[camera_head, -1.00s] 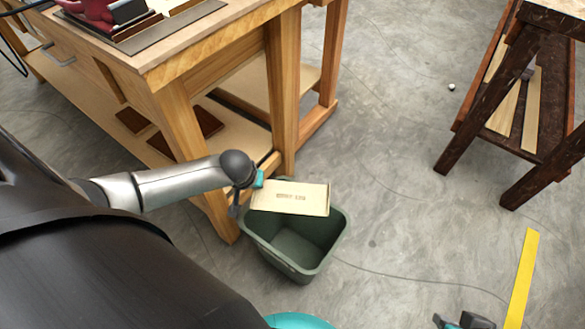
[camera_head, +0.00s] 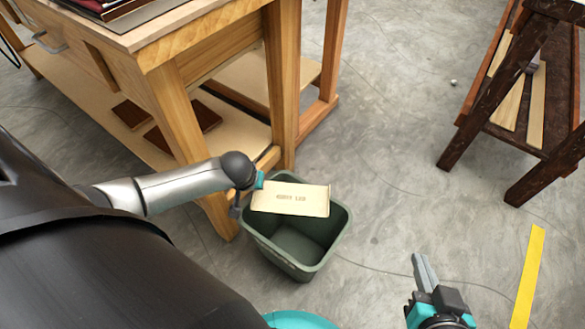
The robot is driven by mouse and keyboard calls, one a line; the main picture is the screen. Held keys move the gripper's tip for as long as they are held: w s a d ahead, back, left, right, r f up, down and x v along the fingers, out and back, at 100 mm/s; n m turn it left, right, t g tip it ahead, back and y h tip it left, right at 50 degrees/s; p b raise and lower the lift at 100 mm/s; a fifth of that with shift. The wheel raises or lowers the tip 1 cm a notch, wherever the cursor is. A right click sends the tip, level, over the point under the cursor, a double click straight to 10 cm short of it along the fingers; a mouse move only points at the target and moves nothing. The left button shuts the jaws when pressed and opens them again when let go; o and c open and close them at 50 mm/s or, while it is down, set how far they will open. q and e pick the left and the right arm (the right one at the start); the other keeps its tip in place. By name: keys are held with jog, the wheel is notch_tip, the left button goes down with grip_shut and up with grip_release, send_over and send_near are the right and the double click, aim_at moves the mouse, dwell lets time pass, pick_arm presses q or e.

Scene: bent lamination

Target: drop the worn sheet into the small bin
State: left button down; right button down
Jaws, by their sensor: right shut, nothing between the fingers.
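The worn sheet (camera_head: 290,199) is a pale beige rectangle with small dark print on its face. It is over the back part of the small bin (camera_head: 300,262), a dark green open-topped bin on the floor. The bin's inside looks empty where I see it. My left gripper (camera_head: 254,186) is at the sheet's left end, above the bin's left rim. Its fingers are mostly hidden, but the sheet stays up at its tip. My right gripper (camera_head: 420,268) is at the lower right, apart from the bin, with its fingers together and nothing between them.
A wooden workbench (camera_head: 180,105) with a lower shelf stands behind and left of the bin. A dark wooden rack (camera_head: 510,110) holding pale boards is at the upper right. A yellow floor strip (camera_head: 530,275) lies at the right. The grey floor between is mostly clear.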

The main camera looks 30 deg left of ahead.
pick_arm(q)
jog(key=shift+f+b, duration=0.4)
jog(key=shift+f, duration=0.25)
jog(key=shift+f+b, duration=0.3)
pick_arm(e)
jog(key=shift+a+r+t+y, duration=0.35)
jog(key=shift+a+t, duration=0.3)
jog(key=shift+t, duration=0.05)
jog(key=shift+a+r+t+y, duration=0.35)
jog(key=shift+a+t, duration=0.25)
jog(key=shift+t, duration=0.1)
pick_arm(q)
jog(key=c, duration=1)
grip_release()
jog(key=shift+r, duration=0.1)
pick_arm(e)
jog(key=shift+w+d, duration=0.1)
